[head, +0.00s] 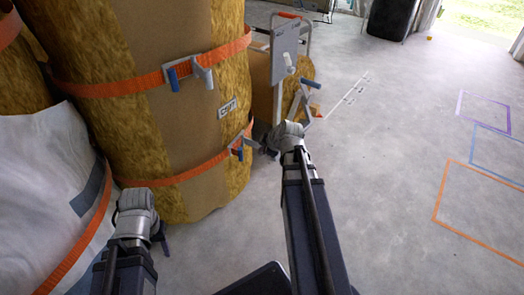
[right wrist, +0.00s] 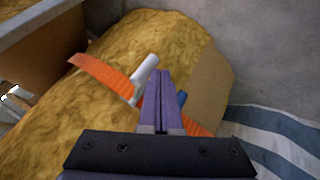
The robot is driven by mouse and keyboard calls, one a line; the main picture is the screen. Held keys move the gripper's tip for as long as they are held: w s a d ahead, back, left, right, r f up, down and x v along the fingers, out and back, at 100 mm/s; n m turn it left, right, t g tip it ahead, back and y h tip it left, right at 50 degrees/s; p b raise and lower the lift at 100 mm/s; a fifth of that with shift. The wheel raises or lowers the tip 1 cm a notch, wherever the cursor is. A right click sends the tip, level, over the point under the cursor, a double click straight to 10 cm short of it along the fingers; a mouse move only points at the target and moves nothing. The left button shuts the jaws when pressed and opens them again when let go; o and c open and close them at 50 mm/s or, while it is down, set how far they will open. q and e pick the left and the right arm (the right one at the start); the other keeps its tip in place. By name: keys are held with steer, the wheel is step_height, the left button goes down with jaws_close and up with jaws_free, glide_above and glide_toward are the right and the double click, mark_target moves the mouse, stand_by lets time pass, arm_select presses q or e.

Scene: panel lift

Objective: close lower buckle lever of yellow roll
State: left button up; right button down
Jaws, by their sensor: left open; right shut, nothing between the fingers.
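The yellow roll (head: 150,135) stands upright at the left in the head view, with an orange strap around its upper part and another lower down. The lower buckle (head: 238,149) has a blue part and a grey lever (head: 250,141) that sticks out from the strap. In the right wrist view, the lever's pale end (right wrist: 145,70) and the blue part (right wrist: 182,98) lie on either side of my right gripper (right wrist: 158,75). That gripper is shut and empty; I cannot tell whether it touches the lever. My left gripper (head: 163,240) is open, low in front of the roll.
The upper buckle (head: 188,76) sits on the upper strap (head: 120,88). A white wrapped bundle (head: 45,165) with an orange strap is at the left. A cart with a grey panel (head: 285,48) stands behind the roll. The floor (head: 390,150) to the right is clear.

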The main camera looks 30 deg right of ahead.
steer(key=shift+d, duration=0.1)
steer(key=w+d+n+g+y, duration=0.3)
steer(key=w+d+n+y, duration=0.2)
steer(key=w+n, duration=0.5)
steer(key=shift+d+y, duration=0.4)
steer(key=shift+d, duration=0.95)
steer(key=shift+w+r, duration=0.1)
steer(key=shift+w, duration=0.1)
